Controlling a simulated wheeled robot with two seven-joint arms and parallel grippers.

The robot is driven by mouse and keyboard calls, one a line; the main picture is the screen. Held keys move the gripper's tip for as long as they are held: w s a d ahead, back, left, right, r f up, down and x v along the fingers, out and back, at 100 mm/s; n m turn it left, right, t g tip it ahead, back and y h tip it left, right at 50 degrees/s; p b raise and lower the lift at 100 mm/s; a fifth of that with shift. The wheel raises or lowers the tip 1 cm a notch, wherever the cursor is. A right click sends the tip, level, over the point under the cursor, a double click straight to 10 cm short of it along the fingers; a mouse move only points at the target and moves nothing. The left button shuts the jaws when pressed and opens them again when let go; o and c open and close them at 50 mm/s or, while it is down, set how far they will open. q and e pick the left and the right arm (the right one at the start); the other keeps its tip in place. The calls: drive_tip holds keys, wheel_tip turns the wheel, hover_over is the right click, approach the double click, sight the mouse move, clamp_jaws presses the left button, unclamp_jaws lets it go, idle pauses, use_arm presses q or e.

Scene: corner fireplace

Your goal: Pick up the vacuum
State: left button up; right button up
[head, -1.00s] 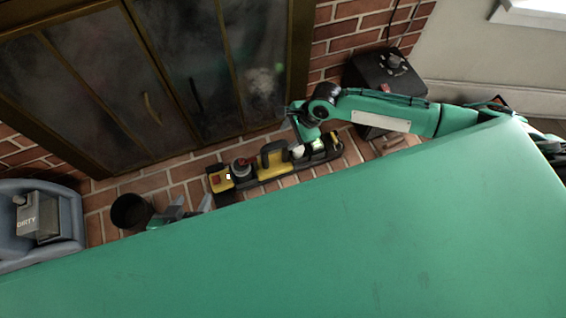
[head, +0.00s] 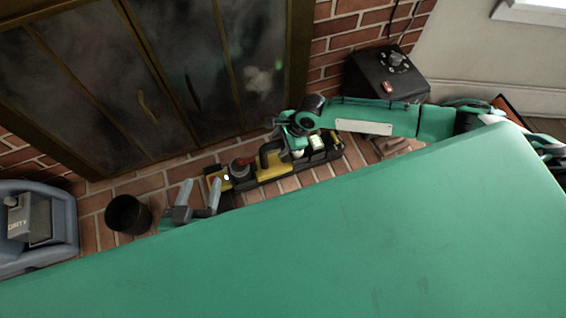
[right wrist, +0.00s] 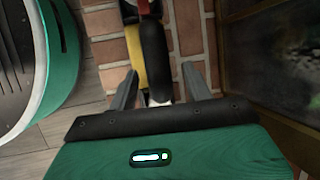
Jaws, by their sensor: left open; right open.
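The vacuum (head: 272,170), yellow and black with a black handle and a red part, lies on the brick hearth in the middle of the head view. My right gripper (right wrist: 159,74) is over it, and my right wrist hides part of it in the head view. In the right wrist view the black handle (right wrist: 154,52) and yellow body lie between the open, spread fingers. No grip on it shows. My left gripper (head: 201,186) is open and empty, just left of the vacuum's yellow end, above the hearth.
A dark bucket (head: 128,214) stands left of my left gripper. A blue-grey machine marked "DIRTY" (head: 38,222) is at the far left. Glass fireplace doors (head: 180,70) rise behind the vacuum. A black box with a dial (head: 372,78) stands to the right.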

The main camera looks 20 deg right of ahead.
drive_tip(key=shift+c, duration=0.2)
clamp_jaws()
idle(1.2)
drive_tip(key=shift+w+r, duration=0.1)
